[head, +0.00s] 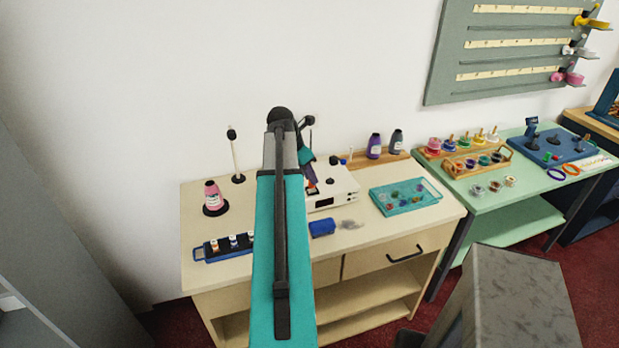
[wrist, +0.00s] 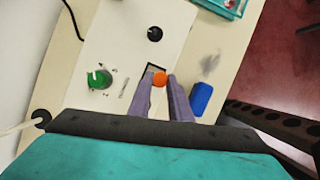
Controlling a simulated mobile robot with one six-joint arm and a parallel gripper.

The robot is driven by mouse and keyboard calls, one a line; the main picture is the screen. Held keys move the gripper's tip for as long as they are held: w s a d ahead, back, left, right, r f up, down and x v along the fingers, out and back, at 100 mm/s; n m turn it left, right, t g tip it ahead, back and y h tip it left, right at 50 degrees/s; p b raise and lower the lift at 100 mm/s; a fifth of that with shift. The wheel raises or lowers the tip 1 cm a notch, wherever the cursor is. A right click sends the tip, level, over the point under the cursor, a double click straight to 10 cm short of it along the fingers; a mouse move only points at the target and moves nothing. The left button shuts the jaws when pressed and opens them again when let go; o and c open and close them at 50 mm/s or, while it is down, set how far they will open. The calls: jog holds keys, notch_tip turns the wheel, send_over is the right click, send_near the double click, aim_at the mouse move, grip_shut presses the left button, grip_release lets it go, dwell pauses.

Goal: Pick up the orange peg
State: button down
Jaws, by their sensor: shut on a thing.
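The orange peg (wrist: 160,78) shows in the wrist view as a round orange end between the two fingertips of my gripper (wrist: 159,80). My gripper is shut on it. Both are over the white box (wrist: 118,45), at the edge of a dark square opening (wrist: 153,69) in its top. I cannot tell whether the peg is still in the opening or above it.
A green knob (wrist: 99,79) and a black knob (wrist: 155,33) stand up from the box. A blue block (head: 322,228) lies in front of it. The counter's front right is clear.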

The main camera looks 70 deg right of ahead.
jog(key=s+a+r+b, duration=0.1)
jog(key=s+a+b, duration=0.3)
jog(key=a+b, duration=0.5)
jog(key=shift+a+b, duration=0.35)
jog(key=shift+a, duration=2.05)
jog(key=shift+s+a+r, duration=0.1)
jog(key=shift+s+r, duration=0.05)
jog(key=shift+r, duration=0.05)
